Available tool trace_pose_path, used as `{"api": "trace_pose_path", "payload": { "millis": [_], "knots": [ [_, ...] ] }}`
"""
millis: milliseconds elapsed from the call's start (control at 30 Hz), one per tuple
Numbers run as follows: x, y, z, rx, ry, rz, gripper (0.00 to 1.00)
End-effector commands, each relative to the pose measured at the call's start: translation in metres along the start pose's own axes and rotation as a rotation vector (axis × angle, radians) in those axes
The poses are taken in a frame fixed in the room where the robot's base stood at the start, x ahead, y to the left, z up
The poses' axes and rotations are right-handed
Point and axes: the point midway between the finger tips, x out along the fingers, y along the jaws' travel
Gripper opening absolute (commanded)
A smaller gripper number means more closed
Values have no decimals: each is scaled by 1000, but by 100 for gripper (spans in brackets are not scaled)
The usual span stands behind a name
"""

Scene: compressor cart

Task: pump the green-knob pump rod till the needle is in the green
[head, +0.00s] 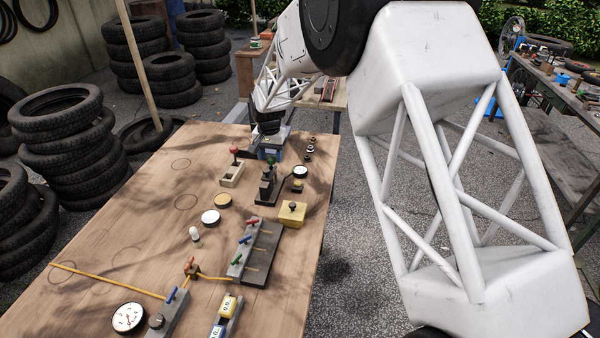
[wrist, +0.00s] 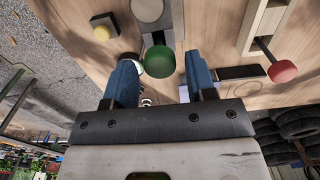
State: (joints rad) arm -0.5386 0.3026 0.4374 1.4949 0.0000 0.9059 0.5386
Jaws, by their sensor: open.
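The pump's green knob (wrist: 161,62) shows in the wrist view between the blue fingers of my gripper (wrist: 162,68), near their tips. The fingers are open, with a gap on each side of the knob. In the head view the dark pump (head: 267,186) stands upright on the table, and my gripper (head: 271,147) is just behind it. A white-faced gauge (head: 300,171) stands to the pump's right. Its needle is too small to read. In the wrist view a white round face is partly hidden beside the knob.
A red-knob rod (wrist: 282,71) on a pale base (head: 231,175) stands left of the pump in the head view. A yellow block (head: 292,213) is in front. Discs, a valve rack (head: 262,255) and a larger gauge (head: 128,317) lie nearer. The table's (head: 110,230) left part is mostly clear.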

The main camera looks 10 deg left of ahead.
Motion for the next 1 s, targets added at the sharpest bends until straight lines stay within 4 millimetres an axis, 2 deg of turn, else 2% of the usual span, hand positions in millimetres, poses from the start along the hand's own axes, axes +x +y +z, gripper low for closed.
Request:
{"api": "trace_pose_path", "payload": {
  "millis": [1000],
  "knots": [
    [-56,0,0,0,0,0,51]
  ]
}}
